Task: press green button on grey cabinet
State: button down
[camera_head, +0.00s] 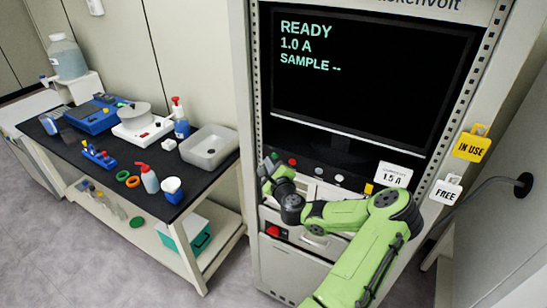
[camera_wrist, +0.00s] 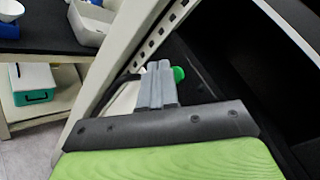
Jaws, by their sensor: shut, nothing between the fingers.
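The grey cabinet (camera_head: 290,267) stands in the middle of the head view, with a dark screen (camera_head: 365,85) reading "READY 1.0 A SAMPLE --". The green button (camera_wrist: 178,73) shows in the wrist view just right of my fingertips, partly hidden behind them. In the head view a small green spot (camera_head: 275,156) sits on the panel beneath the screen's left end. My gripper (camera_wrist: 158,66) has its fingers together and empty, close to the button. Whether they touch it I cannot tell. In the head view my gripper (camera_head: 266,167) is at the cabinet's left edge.
A red switch (camera_head: 273,232) is lower down. Yellow "IN USE" (camera_head: 472,147) and white "FREE" (camera_head: 446,190) tags hang at right. A cluttered black-topped bench (camera_head: 75,143) stands left.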

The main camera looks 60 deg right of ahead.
jog(key=shift+d, duration=0.15)
jog(key=shift+w+d+p, duration=0.1)
jog(key=shift+d+p, duration=0.2)
jog(key=shift+d, duration=0.1)
dwell(0.4)
jog(key=shift+a, duration=0.6)
jog(key=a+b, duration=0.1)
jog(key=a, duration=0.1)
jog(key=a+b, duration=0.3)
jog(key=a, duration=0.1)
jog(key=shift+s, duration=0.35)
